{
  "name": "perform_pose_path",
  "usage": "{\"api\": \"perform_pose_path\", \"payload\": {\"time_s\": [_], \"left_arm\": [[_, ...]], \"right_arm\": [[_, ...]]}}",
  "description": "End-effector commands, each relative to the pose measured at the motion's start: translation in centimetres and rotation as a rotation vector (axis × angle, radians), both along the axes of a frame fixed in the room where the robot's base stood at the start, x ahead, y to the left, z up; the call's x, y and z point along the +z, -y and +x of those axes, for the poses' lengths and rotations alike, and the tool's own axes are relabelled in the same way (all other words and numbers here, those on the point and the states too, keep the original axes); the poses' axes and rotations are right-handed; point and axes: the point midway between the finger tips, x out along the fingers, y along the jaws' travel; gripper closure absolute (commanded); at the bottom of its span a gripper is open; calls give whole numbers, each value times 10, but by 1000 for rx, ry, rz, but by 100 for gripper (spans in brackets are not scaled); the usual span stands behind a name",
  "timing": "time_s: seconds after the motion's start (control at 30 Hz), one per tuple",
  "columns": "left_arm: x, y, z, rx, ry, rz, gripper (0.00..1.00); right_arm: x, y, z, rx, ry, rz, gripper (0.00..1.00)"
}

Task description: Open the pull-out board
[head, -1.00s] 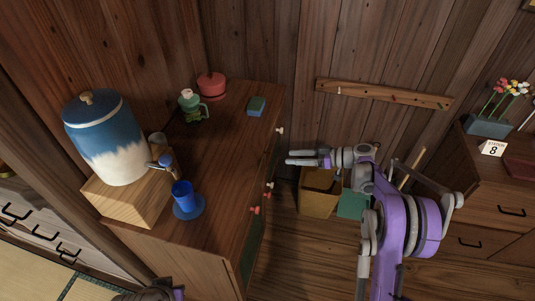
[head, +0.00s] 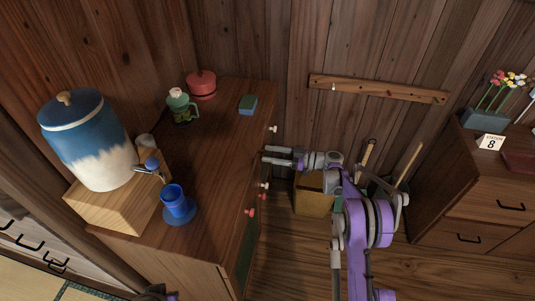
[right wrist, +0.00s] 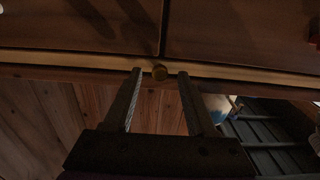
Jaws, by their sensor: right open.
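The pull-out board (right wrist: 90,60) shows in the right wrist view as a thin pale wooden strip across the cabinet front, with a small round brown knob (right wrist: 160,72) on it. It looks flush with the cabinet. My right gripper (right wrist: 160,76) is open, its two fingertips on either side of the knob. I cannot tell whether they touch it. In the head view, my right gripper (head: 265,155) is at the right side of the wooden cabinet (head: 215,150), just below its top edge; the board itself is hard to make out there.
A blue-white jar (head: 90,140) on a wooden block, a blue cup (head: 175,202), a green pot (head: 181,106) and a red pot (head: 201,84) stand on the cabinet. White and red knobs (head: 250,211) stick out of its side. A bin (head: 312,195) stands on the floor beyond.

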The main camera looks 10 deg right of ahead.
Motion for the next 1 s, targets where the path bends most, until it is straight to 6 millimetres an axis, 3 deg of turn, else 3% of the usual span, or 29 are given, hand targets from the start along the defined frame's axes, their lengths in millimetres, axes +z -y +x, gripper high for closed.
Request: {"api": "perform_pose_path", "payload": {"time_s": [0.17,0.47,0.77,1.0], "left_arm": [[0,0,0,0,0,0,100],[0,0,0,0,0,0,100],[0,0,0,0,0,0,100],[0,0,0,0,0,0,100]], "right_arm": [[0,-13,5,1,0,0,43],[0,-14,6,0,0,-1,45],[0,-13,6,0,-1,-1,99],[0,-13,6,0,-1,-1,100]]}}
